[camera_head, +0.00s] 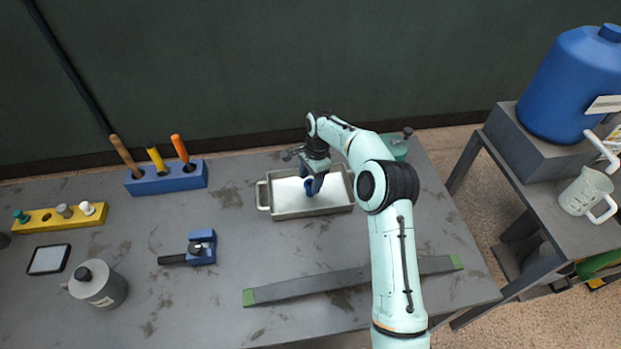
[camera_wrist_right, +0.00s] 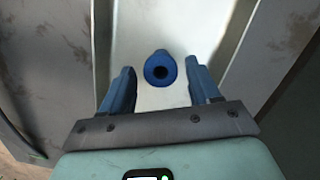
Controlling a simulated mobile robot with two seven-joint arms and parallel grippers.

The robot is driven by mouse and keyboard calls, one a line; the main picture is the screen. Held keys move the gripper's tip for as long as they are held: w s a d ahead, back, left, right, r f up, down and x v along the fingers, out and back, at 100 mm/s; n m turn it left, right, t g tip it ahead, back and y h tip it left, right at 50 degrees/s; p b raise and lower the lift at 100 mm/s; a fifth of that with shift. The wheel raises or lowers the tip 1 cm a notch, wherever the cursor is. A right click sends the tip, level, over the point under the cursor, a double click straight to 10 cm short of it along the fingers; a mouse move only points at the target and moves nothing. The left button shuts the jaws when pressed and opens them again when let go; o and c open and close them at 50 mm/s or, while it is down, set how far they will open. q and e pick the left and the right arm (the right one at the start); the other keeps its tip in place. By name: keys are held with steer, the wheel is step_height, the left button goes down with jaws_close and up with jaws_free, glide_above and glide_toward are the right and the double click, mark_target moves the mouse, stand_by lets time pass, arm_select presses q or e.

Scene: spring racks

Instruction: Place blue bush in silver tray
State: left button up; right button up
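The silver tray (camera_head: 283,212) sits near the back middle of the table, with a pale floor inside; its wall also shows in the right wrist view (camera_wrist_right: 103,35). My right gripper (camera_head: 313,186) reaches down into the tray. In the right wrist view the blue bush (camera_wrist_right: 160,68) is a round blue piece with a dark hole, over the tray's pale floor. It is between the two blue fingers of the right gripper (camera_wrist_right: 162,82), with a gap on each side, so the gripper is open. I cannot tell whether the bush touches the floor. My left gripper is out of view.
A blue tool block (camera_head: 166,181) with several handles stands at the back left. A yellow rack (camera_head: 60,216), grey canister (camera_head: 98,286) and blue fixture (camera_head: 202,247) are left. A flat bar (camera_head: 340,280) lies in front. A side table holds a blue jug (camera_head: 573,85).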

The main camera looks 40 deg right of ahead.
steer(key=shift+r, duration=0.1)
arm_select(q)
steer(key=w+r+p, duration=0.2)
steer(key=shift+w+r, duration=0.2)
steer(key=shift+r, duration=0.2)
arm_select(e)
step_height(320, 180, up, 12)
steer(key=d, duration=0.1)
steer(key=shift+d, duration=0.4)
steer(key=shift+s, duration=0.1)
